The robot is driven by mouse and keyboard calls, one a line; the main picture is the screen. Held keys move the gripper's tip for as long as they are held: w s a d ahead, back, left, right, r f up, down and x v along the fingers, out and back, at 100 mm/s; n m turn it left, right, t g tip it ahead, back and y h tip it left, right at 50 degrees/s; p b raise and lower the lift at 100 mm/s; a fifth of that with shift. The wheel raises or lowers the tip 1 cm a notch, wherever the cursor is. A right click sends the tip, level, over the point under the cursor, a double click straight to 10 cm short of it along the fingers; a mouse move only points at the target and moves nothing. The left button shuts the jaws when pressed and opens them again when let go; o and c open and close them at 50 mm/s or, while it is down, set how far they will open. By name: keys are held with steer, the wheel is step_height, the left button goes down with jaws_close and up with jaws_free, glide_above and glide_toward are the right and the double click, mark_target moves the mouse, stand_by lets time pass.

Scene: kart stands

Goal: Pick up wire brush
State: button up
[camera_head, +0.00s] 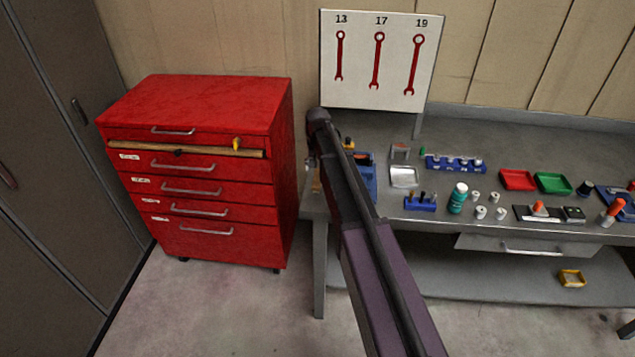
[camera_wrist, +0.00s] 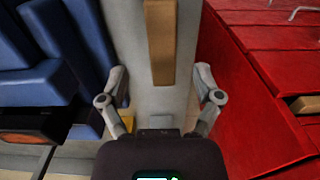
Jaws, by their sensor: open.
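A flat light-brown wooden piece (camera_wrist: 160,40), which looks like the wire brush's handle or back, lies on a grey surface in the wrist view. Its bristles are not visible. In the head view a small wooden piece (camera_head: 316,181) shows at the left end of the workbench, mostly hidden by my arm. My gripper (camera_wrist: 160,78) is open, its two fingers apart on either side of the near end of the wooden piece. I see no contact. In the head view my arm hides most of my gripper.
A red drawer cabinet (camera_head: 205,100) stands left of the workbench (camera_head: 480,140) and close on the right in the wrist view. Blue equipment (camera_wrist: 45,75) is close on the left. Bins, bottles and tools cover the bench farther right. A wrench board (camera_head: 360,90) stands behind.

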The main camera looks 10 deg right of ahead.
mark_target(317, 177)
steer(key=f+b, duration=0.3)
steer(key=shift+w+f, duration=0.25)
steer(key=shift+f+b, duration=0.9)
steer(key=shift+b, duration=0.2)
steer(key=shift+c, duration=0.2)
jaws_close()
